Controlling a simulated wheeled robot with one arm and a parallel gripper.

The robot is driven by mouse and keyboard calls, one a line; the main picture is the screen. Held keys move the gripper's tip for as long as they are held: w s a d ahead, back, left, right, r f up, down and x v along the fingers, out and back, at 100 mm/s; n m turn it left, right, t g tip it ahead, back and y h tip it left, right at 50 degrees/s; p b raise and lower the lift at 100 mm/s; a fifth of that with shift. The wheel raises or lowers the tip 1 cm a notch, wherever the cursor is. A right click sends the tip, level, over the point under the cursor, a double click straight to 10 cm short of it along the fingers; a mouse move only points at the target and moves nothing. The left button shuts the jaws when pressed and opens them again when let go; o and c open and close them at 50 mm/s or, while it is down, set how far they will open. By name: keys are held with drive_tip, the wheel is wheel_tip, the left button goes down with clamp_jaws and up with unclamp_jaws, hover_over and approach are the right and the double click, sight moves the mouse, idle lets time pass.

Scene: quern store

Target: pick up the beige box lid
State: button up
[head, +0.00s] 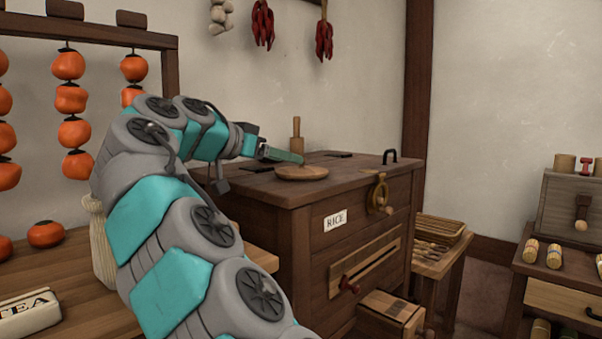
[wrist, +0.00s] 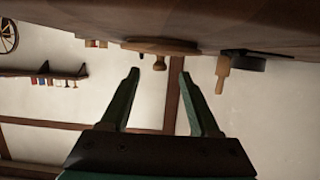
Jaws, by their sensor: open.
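A round, flat wooden lid (head: 302,173) in a light tan-brown lies on top of the dark wooden chest (head: 265,187); I take it for the beige box lid. In the wrist view the lid (wrist: 160,46) appears upside down, with its small knob (wrist: 159,63) between my fingertips in the picture, farther out. My gripper (head: 283,155) has green fingers and is just above the chest top, beside the lid on its left. In the wrist view my gripper (wrist: 158,76) is open and empty. Its exact distance from the lid is unclear.
An upright wooden handle (head: 297,128) stands behind the lid; it also shows in the wrist view (wrist: 222,75). A black handle (head: 389,156) sits at the chest top's right edge. A cream TEA box (head: 30,312) is on the left table. Persimmons (head: 68,65) hang at left.

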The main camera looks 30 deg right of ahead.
sight(294, 170)
drive_tip(key=x, duration=0.4)
clamp_jaws()
idle(0.4)
